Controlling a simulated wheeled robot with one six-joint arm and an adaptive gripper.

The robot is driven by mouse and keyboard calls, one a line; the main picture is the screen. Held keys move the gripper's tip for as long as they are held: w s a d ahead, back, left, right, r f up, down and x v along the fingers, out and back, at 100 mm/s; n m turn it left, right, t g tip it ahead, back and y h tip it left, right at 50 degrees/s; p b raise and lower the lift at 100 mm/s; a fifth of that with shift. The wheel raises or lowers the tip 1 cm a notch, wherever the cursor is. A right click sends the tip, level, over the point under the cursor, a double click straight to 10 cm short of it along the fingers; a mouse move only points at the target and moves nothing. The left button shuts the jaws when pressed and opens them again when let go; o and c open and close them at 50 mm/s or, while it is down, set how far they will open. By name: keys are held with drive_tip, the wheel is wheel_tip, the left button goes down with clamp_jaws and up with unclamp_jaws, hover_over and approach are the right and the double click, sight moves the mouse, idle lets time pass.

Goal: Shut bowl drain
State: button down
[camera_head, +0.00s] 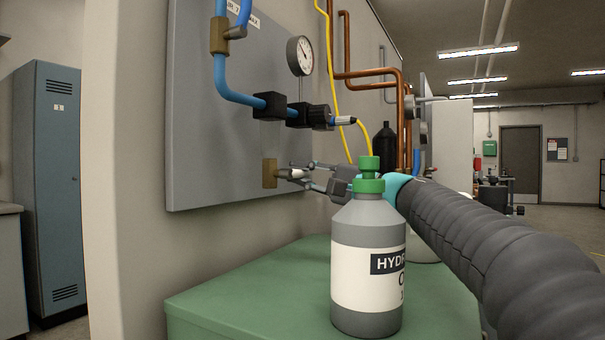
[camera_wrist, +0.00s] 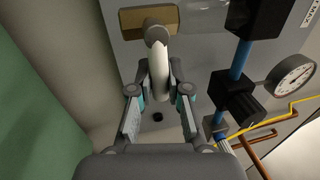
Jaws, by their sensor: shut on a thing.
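A small brass valve block (camera_head: 269,173) sits low on the grey wall panel, with a pale lever handle (camera_head: 289,173) standing out from it. In the wrist view the brass block (camera_wrist: 135,20) is at the top, and the white handle (camera_wrist: 159,62) runs from its grey hub down between my fingers. My gripper (camera_head: 306,173) is shut on this handle, one finger on each side; it also shows in the wrist view (camera_wrist: 159,80). The label naming this valve does not show, and I cannot tell its open or closed position.
A grey bottle with a green cap (camera_head: 367,265) stands on the green bench (camera_head: 250,295) close in front of my arm. Above are a blue pipe (camera_head: 235,96), black fittings (camera_head: 270,107) and a gauge (camera_head: 300,56). A yellow cable (camera_head: 364,140) hangs right of the handle.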

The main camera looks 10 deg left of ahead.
drive_tip(key=c, duration=1.1)
unclamp_jaws()
wheel_tip(320, 180, up, 10)
drive_tip(key=shift+f, duration=0.1)
